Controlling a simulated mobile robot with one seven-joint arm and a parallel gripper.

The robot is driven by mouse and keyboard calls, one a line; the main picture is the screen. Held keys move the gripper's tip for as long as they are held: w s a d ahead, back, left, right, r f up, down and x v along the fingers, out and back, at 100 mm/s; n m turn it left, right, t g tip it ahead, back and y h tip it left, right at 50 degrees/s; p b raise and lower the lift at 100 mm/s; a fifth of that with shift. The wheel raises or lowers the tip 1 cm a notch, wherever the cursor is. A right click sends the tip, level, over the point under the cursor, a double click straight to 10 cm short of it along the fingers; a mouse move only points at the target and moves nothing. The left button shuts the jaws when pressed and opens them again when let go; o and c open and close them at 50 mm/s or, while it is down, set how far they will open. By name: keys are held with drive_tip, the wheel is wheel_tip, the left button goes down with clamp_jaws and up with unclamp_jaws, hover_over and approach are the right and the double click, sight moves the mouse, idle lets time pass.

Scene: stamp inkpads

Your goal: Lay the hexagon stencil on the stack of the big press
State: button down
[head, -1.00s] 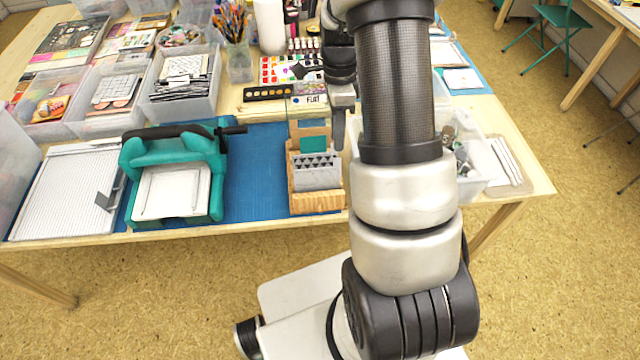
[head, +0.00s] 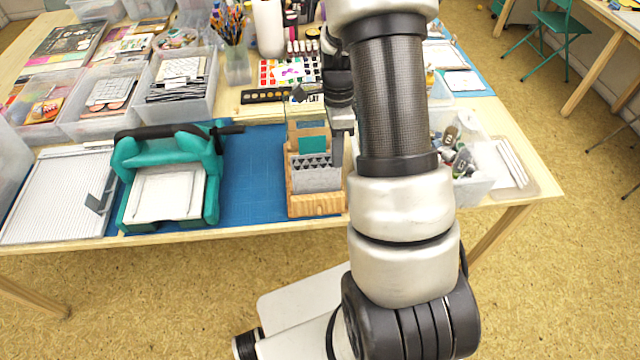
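The teal big press (head: 210,165) stands at the left front of the table, with a black handle across its top. A white flat stack (head: 167,193) lies in its bed. A wooden rack (head: 315,205) stands right of it on the blue mat. I cannot pick out the hexagon stencil. My gripper (head: 338,150) points down at the rack's right rear edge, largely hidden by my arm. One grey finger shows; whether it touches anything is unclear.
A white grooved board (head: 55,200) lies left of the press. The blue mat (head: 250,170) is bare between press and rack. A clear bin of bottles (head: 465,175) stands right of my arm. Paint sets (head: 290,72) and a brush cup (head: 237,65) stand behind.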

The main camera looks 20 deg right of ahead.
drive_tip(key=shift+r, duration=0.1)
wheel_tip(320, 180, up, 7)
drive_tip(key=w+p, duration=0.1)
drive_tip(key=p, duration=0.4)
drive_tip(key=shift+d, duration=0.15)
drive_tip(key=shift+w+r, duration=0.1)
